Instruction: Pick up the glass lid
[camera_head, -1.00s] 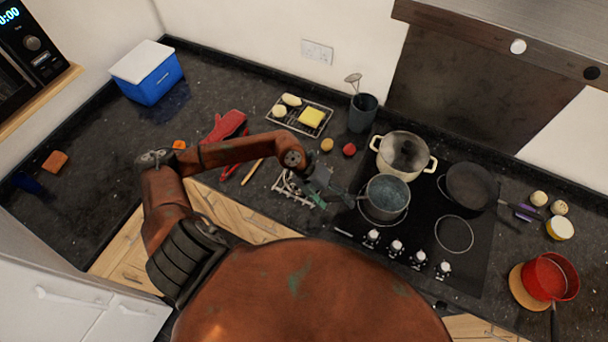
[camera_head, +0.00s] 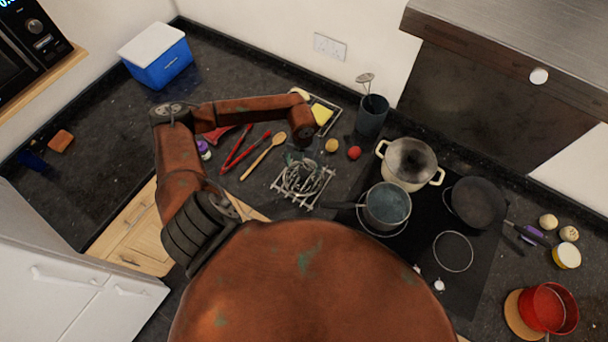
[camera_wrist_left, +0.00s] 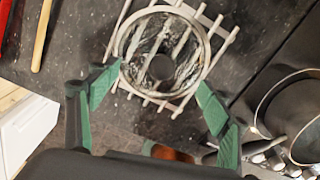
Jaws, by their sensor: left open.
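The glass lid (camera_wrist_left: 136,48) is round and clear, with a pale rim and a dark knob in its middle. It lies on a pale slatted rack (camera_wrist_left: 222,47) on the dark counter. In the head view the rack (camera_head: 322,188) stands left of the hob, and the lid is hard to make out there. My left gripper (camera_wrist_left: 155,88) is open and empty. Its green fingertips are spread to either side of the lid's near edge, apparently above it. In the head view the left gripper (camera_head: 300,162) points down over the rack, partly hidden by my wrist. My right gripper is not in view.
A grey saucepan (camera_head: 387,205) stands close to the rack's right, its handle reaching towards it. A cream pot (camera_head: 408,175) and black frying pan (camera_head: 474,202) are on the hob. A wooden spoon (camera_head: 265,155) and red tongs (camera_head: 240,150) lie left of the rack.

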